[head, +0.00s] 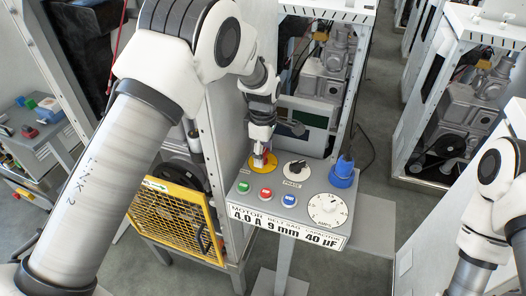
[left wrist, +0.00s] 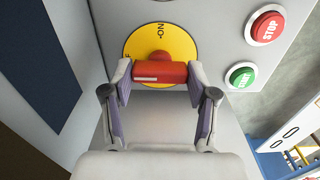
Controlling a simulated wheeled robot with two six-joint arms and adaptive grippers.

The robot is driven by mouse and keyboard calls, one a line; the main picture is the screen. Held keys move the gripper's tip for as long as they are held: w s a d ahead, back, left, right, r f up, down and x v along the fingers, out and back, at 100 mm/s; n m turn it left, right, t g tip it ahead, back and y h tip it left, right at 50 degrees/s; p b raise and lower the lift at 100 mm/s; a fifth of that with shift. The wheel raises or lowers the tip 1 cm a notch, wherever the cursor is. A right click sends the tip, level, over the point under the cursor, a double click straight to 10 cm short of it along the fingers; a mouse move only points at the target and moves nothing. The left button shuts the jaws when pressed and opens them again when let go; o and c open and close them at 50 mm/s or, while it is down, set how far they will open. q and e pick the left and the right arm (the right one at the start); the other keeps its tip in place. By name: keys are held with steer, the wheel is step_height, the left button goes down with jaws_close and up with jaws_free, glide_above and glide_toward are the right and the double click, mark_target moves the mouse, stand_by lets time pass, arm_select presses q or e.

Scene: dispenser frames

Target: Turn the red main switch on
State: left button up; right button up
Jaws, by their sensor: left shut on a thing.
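The red main switch handle (left wrist: 160,72) sits on a round yellow plate (left wrist: 132,47) in the left wrist view. Its bar lies crosswise, with a pale stripe on its front. "ON" is printed on the plate's far side and part of another word shows at its left edge. In the head view the yellow plate (head: 257,165) is at the panel's upper left. My left gripper (left wrist: 160,80) is shut on the red handle, one finger at each end; it also shows over the switch in the head view (head: 263,148). My right gripper is out of view.
The grey panel (head: 290,212) also holds a green button (head: 243,187), a red stop button (head: 265,194), a blue button (head: 290,200), a black phase knob (head: 295,168), a white dial (head: 327,208) and a blue socket (head: 343,175). A yellow grille (head: 172,218) stands left of it.

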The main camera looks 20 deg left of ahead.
arm_select(q)
steer(key=shift+m, duration=0.3)
steer(key=m+p, duration=0.1)
steer(key=m, duration=0.2)
steer(key=shift+r+m, duration=0.1)
steer(key=shift+m, duration=0.2)
steer(key=m, duration=0.4)
steer(key=shift+m+p, duration=0.3)
steer(key=m, duration=0.4)
steer(key=shift+w, duration=0.1)
steer(key=m+p, duration=0.1)
steer(key=m, duration=0.3)
steer(key=shift+m, duration=0.4)
steer(key=o, duration=1.2)
steer(key=shift+c, duration=0.2)
